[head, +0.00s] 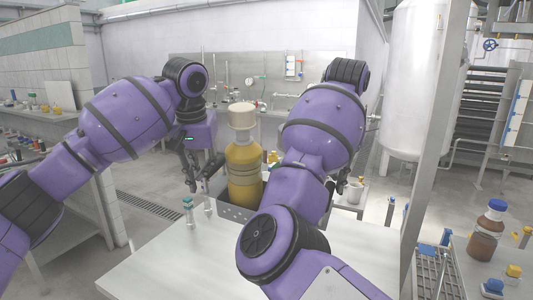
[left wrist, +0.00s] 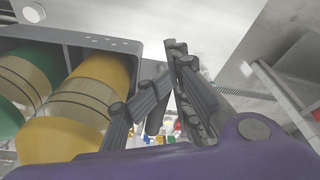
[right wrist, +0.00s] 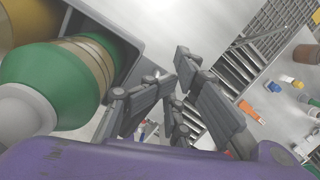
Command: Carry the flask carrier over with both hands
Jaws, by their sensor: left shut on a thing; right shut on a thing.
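The grey flask carrier (head: 236,213) is at the far edge of the white table in the head view, partly hidden by my right arm. A yellow flask (head: 243,172) with a beige cap stands upright in it. My left gripper (head: 203,178) is shut on the carrier's left side. The carrier's wall (left wrist: 105,42) also shows in the left wrist view, with yellow and green flasks inside. My right gripper (right wrist: 172,92) is shut at the carrier's other side, beside the wall (right wrist: 128,45) and a green flask (right wrist: 55,85). My right arm mostly hides that grip in the head view.
The white table (head: 170,262) fills the near middle, with a small vial (head: 188,211) near the carrier. A pale post (head: 432,130) stands at the right. Beyond it are a brown bottle (head: 487,230) and a wire rack (head: 433,272). A large tank (head: 417,80) stands behind.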

